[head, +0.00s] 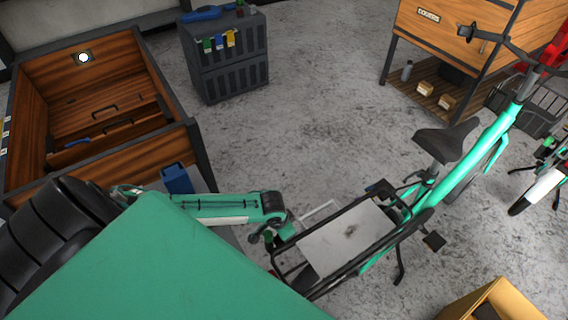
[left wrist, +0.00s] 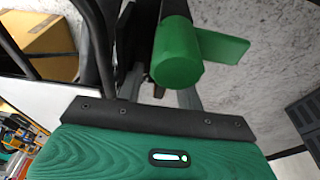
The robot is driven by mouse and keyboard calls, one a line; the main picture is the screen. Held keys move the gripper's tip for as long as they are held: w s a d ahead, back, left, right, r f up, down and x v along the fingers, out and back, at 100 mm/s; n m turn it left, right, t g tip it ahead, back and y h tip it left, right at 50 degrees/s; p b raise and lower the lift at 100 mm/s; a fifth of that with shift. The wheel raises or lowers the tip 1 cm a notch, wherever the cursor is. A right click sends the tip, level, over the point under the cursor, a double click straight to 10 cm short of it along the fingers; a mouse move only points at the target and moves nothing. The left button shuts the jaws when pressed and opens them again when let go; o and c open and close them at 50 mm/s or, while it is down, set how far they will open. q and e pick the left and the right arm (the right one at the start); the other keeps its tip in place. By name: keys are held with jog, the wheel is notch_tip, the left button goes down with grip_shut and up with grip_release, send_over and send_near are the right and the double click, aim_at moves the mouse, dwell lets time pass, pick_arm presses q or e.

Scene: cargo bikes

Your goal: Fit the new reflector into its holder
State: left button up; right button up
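The mint-green bike (head: 470,172) stands at the right in the head view, its rear rack (head: 340,268) with a grey plate (head: 348,238) toward me. My left gripper (head: 272,240) is low beside the rack's left end. In the left wrist view a green cylinder with a flat tab (left wrist: 180,55) shows beyond the gripper body, close to dark bars. I cannot tell whether the gripper holds it. I cannot make out a reflector or its holder in either view. My right gripper is not in view.
A wooden box (head: 110,60) with a round white disc (head: 83,57) on its wall is at upper left, with a blue container (head: 177,179) near it. A dark cabinet (head: 228,75) stands behind. A cardboard box (head: 510,295) is at lower right. Concrete floor lies open between.

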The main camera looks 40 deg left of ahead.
pick_arm(q)
jog(key=v, duration=1.3)
jog(key=shift+r, duration=0.4)
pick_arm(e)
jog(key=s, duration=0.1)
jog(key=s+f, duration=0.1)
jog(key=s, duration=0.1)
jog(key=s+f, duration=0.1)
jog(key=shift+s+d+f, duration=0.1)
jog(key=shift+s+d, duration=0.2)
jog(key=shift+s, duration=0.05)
